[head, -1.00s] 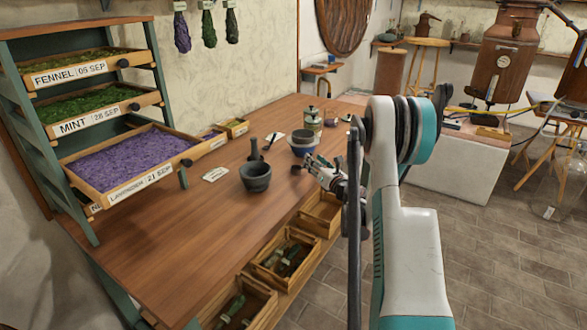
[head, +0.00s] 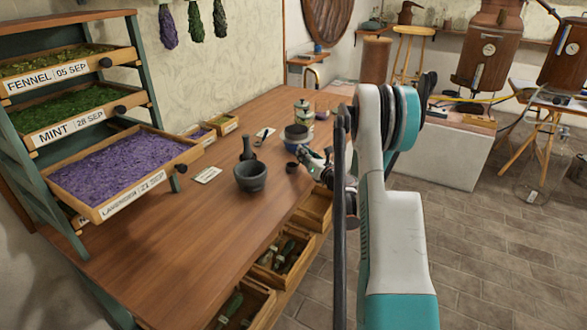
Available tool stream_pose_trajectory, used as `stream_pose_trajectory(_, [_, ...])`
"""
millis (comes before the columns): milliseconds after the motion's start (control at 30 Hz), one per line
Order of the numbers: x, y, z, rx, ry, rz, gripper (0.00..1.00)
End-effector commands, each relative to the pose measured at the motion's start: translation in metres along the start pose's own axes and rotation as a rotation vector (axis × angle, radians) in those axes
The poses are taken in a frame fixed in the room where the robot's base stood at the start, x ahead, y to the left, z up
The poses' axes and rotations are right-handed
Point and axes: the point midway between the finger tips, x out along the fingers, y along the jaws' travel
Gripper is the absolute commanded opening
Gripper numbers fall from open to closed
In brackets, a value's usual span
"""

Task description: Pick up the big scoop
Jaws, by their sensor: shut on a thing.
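My gripper (head: 305,157) is over the far right part of the wooden table, near its right edge. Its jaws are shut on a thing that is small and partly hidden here. A small dark, round, cup-like piece (head: 292,168) shows right at the fingertips; it looks like the bowl of the big scoop, but its handle cannot be made out. I cannot tell whether it touches the tabletop. A dark bowl with a pale blue lower part (head: 297,138) stands just behind the gripper.
A lidded jar (head: 303,112) is behind the bowl. A drying rack with a lavender tray (head: 120,165) fills the left. Open drawers (head: 285,253) jut from the table's front. The near tabletop is clear.

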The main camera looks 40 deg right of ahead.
Motion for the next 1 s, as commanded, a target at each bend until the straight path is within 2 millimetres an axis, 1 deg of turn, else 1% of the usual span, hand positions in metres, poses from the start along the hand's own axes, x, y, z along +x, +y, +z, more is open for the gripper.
stream_pose_trajectory(267, [0.0,0.001,0.004,0.0,0.0,0.0,0.0])
stream_pose_trajectory(367, [0.0,0.004,0.011,0.0,0.0,0.0,0.0])
stream_pose_trajectory(467, [0.0,0.008,0.024,0.0,0.0,0.0,0.0])
stream_pose_trajectory(567, [0.0,0.015,0.042,0.0,0.0,0.0,0.0])
stream_pose_trajectory(667, [0.0,0.024,0.067,0.0,0.0,0.0,0.0])
stream_pose_trajectory(800, [0.0,0.037,0.105,0.0,0.0,0.0,0.0])
stream_pose_trajectory(900, [0.0,0.046,0.13,0.0,0.0,0.0,0.0])
stream_pose_trajectory(1000, [0.0,0.053,0.151,0.0,0.0,0.0,0.0])
